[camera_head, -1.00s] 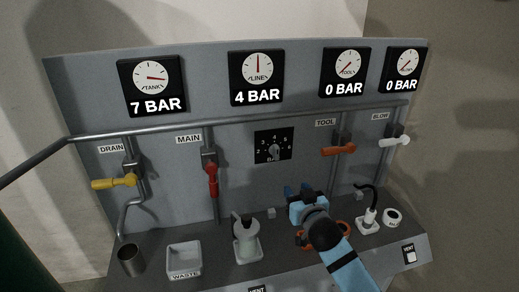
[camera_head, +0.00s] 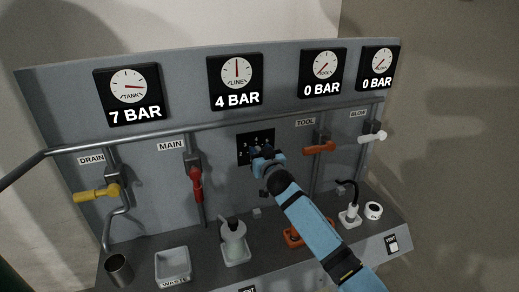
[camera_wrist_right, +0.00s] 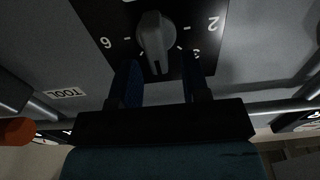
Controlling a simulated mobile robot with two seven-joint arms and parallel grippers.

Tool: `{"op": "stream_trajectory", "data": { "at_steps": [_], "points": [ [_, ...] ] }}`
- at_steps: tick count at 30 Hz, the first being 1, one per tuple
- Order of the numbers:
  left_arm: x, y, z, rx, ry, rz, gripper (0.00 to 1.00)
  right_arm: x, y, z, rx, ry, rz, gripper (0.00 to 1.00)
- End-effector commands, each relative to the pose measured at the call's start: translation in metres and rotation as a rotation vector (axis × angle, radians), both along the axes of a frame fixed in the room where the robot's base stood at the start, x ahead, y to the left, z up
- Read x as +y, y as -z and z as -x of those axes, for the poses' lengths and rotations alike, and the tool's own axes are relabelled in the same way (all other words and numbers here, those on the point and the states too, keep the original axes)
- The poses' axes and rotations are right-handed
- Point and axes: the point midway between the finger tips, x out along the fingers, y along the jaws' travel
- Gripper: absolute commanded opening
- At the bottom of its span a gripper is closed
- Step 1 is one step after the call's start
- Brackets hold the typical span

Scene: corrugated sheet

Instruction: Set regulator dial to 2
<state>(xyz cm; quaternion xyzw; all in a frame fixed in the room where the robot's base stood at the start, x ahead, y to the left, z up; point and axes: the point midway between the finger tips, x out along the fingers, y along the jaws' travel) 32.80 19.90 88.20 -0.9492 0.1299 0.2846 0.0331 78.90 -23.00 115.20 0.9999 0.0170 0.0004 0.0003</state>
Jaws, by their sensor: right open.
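The regulator dial is a grey knob (camera_wrist_right: 155,40) on a black numbered plate (camera_head: 243,152). In the right wrist view the picture is turned over, with 2 and 3 at the right and 6 at the left. The knob's marked end points down there, between the fingers. My right gripper (camera_head: 262,155) is in front of the plate and hides most of it in the head view. In the wrist view its fingers (camera_wrist_right: 163,85) are open, one to each side of the knob's lower end; contact cannot be told. The line gauge (camera_head: 236,82) reads 4 BAR. My left gripper is out of view.
A red main valve handle (camera_head: 196,184) is left of the dial and an orange tool handle (camera_head: 319,147) right of it. A grey pipe (camera_head: 225,131) runs above. A bottle (camera_head: 233,243), waste tray (camera_head: 173,265) and metal cup (camera_head: 119,269) stand on the ledge.

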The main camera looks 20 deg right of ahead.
Motion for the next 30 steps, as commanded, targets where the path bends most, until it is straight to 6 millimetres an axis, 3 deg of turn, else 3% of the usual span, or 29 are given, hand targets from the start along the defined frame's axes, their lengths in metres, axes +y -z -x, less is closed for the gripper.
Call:
{"op": "stream_trajectory", "data": {
  "at_steps": [12, 13, 18, 30],
  "points": [
    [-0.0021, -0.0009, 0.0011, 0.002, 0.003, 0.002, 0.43, 0.0006, 0.0003, -0.0106, 0.001, 0.000, -0.001, 0.43],
    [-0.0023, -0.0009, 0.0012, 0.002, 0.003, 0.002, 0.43, 0.0006, 0.0003, -0.0106, 0.001, 0.000, -0.001, 0.40],
    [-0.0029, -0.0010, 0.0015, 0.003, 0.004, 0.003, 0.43, 0.0006, 0.0004, -0.0105, 0.001, 0.000, -0.001, 0.01],
    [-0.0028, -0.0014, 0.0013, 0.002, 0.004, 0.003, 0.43, 0.0016, 0.0006, -0.0104, -0.001, 0.000, 0.045, 0.00]
  ]
}}
